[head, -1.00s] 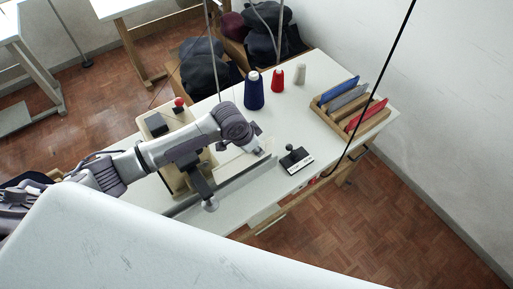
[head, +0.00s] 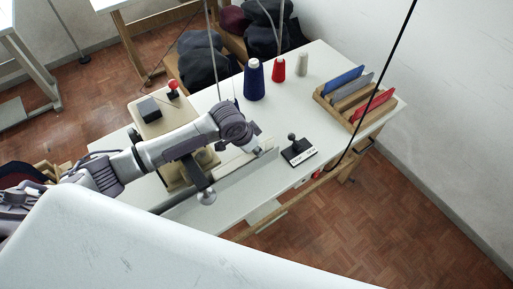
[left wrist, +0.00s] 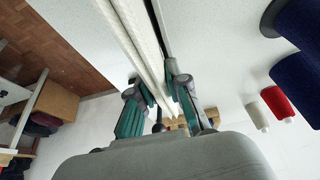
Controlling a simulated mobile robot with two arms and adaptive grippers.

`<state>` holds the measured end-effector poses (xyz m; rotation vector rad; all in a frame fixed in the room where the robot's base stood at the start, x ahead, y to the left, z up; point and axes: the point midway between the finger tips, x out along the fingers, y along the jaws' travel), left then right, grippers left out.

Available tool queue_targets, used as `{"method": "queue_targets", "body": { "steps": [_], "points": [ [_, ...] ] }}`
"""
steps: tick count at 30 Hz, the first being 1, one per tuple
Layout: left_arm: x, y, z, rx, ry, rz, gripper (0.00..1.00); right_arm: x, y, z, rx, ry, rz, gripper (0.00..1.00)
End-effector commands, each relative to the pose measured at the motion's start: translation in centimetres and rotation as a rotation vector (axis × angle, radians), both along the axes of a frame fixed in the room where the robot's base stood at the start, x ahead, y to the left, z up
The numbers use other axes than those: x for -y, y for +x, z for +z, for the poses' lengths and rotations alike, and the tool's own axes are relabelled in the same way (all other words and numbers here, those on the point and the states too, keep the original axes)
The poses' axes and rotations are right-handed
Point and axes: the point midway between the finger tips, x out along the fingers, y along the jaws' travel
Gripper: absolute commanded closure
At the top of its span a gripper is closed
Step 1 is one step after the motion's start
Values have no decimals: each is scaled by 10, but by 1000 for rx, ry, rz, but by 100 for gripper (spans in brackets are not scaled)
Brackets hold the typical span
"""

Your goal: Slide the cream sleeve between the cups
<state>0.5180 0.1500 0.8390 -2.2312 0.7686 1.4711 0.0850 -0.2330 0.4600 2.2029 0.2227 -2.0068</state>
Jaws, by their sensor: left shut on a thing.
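The cream sleeve (left wrist: 141,40) is a long pale strip in the left wrist view. It runs from the top of the picture down between the teal-padded fingers of my left gripper (left wrist: 155,84). Those fingers are shut on it. In the head view my left gripper (head: 257,149) is low over the table, largely hidden by its own wrist. The cream sleeve (head: 232,163) shows there as a pale strip beside the wrist, near a long grey bar (head: 235,177). I cannot make out the cups behind my arm. My right gripper is not in view.
A beige machine (head: 160,123) with a red knob (head: 173,86) stands behind my arm. Thread cones, such as the navy one (head: 254,80), and a wooden rack (head: 353,105) stand farther back. Clear white tabletop (head: 290,110) lies between.

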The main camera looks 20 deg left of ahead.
Motion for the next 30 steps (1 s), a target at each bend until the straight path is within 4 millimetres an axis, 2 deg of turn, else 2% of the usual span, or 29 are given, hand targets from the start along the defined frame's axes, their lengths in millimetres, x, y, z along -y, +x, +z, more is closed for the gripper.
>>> {"method": "queue_targets", "body": {
  "steps": [1,15,30],
  "points": [
    [-5,-6,1,-12,8,2,100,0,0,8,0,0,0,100],
    [-26,-34,-2,-17,11,0,100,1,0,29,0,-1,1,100],
    [-37,-49,-5,-20,12,1,100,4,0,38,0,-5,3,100]
  ]
}}
